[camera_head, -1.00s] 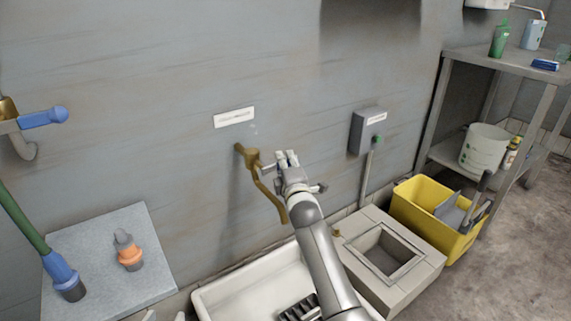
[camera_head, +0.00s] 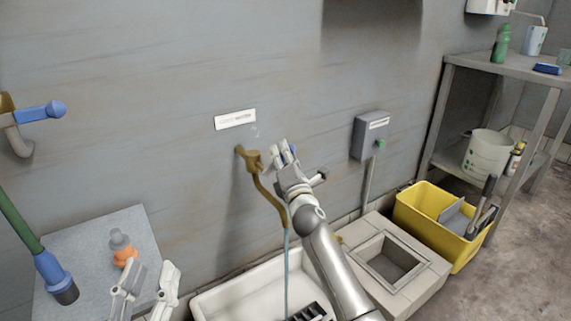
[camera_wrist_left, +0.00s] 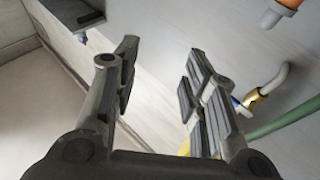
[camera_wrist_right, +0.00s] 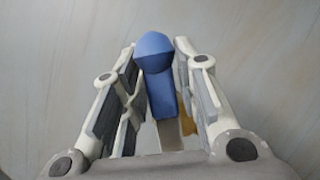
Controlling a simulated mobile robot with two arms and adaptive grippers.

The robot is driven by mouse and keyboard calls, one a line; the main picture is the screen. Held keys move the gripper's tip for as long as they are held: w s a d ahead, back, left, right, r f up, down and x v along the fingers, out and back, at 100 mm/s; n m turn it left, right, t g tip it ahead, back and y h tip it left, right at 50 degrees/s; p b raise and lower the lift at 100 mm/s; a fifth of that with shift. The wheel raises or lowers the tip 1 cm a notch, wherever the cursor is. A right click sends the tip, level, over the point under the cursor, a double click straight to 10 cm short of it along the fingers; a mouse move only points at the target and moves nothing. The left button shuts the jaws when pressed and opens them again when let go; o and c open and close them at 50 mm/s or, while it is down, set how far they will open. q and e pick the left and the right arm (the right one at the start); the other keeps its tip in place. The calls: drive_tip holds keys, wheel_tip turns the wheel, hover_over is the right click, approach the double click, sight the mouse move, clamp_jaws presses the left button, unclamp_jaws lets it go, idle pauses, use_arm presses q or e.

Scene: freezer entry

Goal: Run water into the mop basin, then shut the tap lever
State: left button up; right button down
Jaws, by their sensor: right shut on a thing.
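The brass tap (camera_head: 252,160) juts from the wall, its spout curving down. A thin pale stream of water (camera_head: 287,262) falls from it toward the white mop basin (camera_head: 222,300). My right gripper (camera_head: 284,152) is at the tap, shut on its blue tap lever (camera_wrist_right: 156,80). The lever stands between the fingers in the right wrist view, its round end beyond them. My left gripper (camera_head: 143,285) is low at the left, left of the basin; in the left wrist view its fingers (camera_wrist_left: 158,80) are apart and empty. My right forearm hides part of the basin.
Another blue-handled brass fitting (camera_head: 40,112) is on the left wall. A grey slab (camera_head: 85,250) bears an orange-and-grey piece (camera_head: 122,248) and a blue-ended green hose (camera_head: 50,268). A square-topped block (camera_head: 425,262), yellow bucket (camera_head: 415,208) and shelf (camera_head: 490,65) stand right.

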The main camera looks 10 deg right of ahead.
use_arm(q)
drive_tip(key=s+r+t+h+b, duration=0.1)
drive_tip(key=s+r+t, duration=0.2)
drive_tip(key=r+t, duration=0.1)
drive_tip(key=shift+r, duration=0.7)
use_arm(e)
drive_tip(key=shift+s+a+r+n+t+y, duration=0.1)
drive_tip(key=shift+a+r+n+t+y, duration=0.15)
drive_tip(key=shift+n, duration=0.4)
drive_tip(key=shift+s+a+r+n+t+y, duration=0.1)
drive_tip(key=shift+a+r+n+y, duration=0.2)
drive_tip(key=shift+n, duration=0.35)
use_arm(q)
drive_tip(key=shift+s, duration=0.1)
use_arm(e)
drive_tip(key=shift+d+f, duration=0.1)
drive_tip(key=shift+d, duration=0.05)
drive_tip(key=c, duration=1.1)
unclamp_jaws()
drive_tip(key=v, duration=1.2)
drive_tip(key=shift+d, duration=0.1)
